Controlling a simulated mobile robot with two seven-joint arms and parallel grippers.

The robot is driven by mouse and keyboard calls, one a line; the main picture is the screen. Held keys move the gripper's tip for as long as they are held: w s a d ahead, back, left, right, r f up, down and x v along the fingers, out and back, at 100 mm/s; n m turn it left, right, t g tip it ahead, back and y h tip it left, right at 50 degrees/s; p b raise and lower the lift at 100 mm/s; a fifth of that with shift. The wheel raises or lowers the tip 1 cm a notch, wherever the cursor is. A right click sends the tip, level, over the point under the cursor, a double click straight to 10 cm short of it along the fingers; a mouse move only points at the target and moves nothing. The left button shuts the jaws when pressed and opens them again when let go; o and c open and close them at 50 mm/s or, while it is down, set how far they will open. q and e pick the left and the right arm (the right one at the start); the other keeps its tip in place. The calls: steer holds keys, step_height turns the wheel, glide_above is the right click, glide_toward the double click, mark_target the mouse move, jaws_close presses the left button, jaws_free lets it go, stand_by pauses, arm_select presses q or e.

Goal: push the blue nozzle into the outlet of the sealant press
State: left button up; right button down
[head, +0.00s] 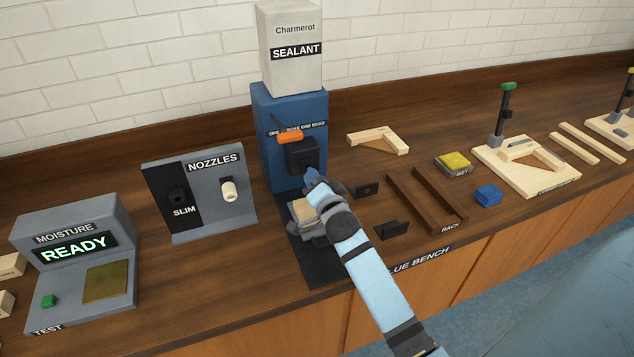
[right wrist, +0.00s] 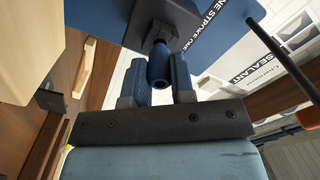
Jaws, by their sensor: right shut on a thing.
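The sealant press (head: 290,110) is a blue column with a white sealant box on top and a dark outlet block (head: 302,155) on its front. My right gripper (head: 313,180) is just below and in front of that block. In the right wrist view its fingers (right wrist: 160,82) are closed around the blue nozzle (right wrist: 157,66), a short dark-blue tube. The nozzle lies in line with the black outlet (right wrist: 165,22), its far end at or very near it. I cannot tell whether it is inside. In the head view the gripper mostly hides the nozzle. My left gripper is not in view.
A wooden piece (head: 304,211) sits on the press base under my right gripper. An orange-handled lever (head: 289,137) sticks out above the outlet. The nozzle stand (head: 215,215) with a white nozzle (head: 229,191) is left; a brown rack (head: 412,197) is right.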

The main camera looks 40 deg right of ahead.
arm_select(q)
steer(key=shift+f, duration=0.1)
arm_select(e)
steer(key=shift+x, duration=0.95)
steer(key=c, duration=0.9)
jaws_free()
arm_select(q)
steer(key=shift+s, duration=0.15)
arm_select(e)
steer(key=shift+s+f, duration=0.1)
steer(key=shift+s, duration=0.05)
